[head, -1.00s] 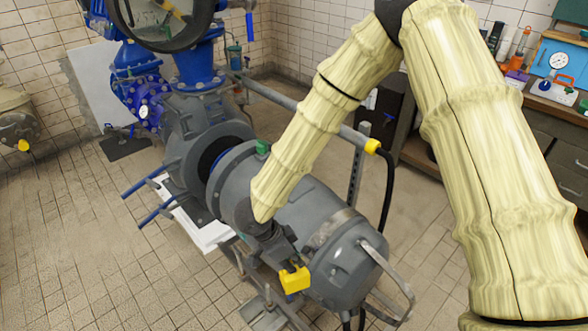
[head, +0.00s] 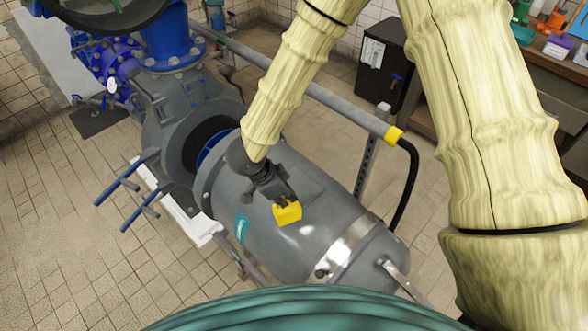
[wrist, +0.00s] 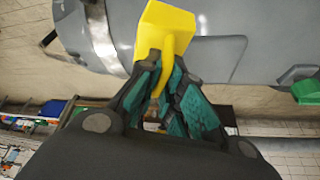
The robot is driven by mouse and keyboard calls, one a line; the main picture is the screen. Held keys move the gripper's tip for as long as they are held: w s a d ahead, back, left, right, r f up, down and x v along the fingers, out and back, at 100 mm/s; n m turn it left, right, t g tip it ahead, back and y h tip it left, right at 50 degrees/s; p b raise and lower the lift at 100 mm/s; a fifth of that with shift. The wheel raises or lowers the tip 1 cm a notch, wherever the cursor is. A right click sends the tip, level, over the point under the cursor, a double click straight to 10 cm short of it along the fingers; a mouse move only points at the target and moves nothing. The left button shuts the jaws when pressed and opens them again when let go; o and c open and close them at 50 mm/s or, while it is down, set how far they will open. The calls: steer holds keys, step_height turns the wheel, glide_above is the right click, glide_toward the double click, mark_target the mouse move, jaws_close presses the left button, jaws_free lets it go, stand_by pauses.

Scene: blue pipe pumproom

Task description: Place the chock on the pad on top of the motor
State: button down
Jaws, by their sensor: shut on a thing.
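The chock is a yellow block (head: 288,213), held in my gripper (head: 284,201) and seen over the upper side of the grey motor (head: 345,240). In the wrist view the chock (wrist: 165,35) sticks out beyond the teal-lined fingers of my gripper (wrist: 165,85), which are shut on its narrow yellow part. I cannot tell the gap between chock and motor.
A teal label (head: 242,228) is on the motor's near side. A grey rail with a yellow collar (head: 394,134) and a black hose run behind the motor. Blue pipework (head: 170,45) stands at the back left. A green box (wrist: 306,92) shows at right in the wrist view.

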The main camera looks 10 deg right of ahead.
steer(key=w+d+f+p, duration=0.2)
steer(key=w+d, duration=0.1)
steer(key=w, duration=0.3)
steer(key=w+d+f+p, duration=0.2)
steer(key=w+d, duration=0.1)
steer(key=w, duration=0.4)
steer(key=shift+w+f+p, duration=0.25)
steer(key=shift+f+p, duration=0.05)
steer(key=shift+f, duration=0.1)
steer(key=shift+d, duration=0.1)
steer(key=c, duration=1.6)
jaws_free()
steer(key=shift+f, duration=0.15)
steer(key=shift+c, duration=0.2)
steer(key=shift+o, duration=0.5)
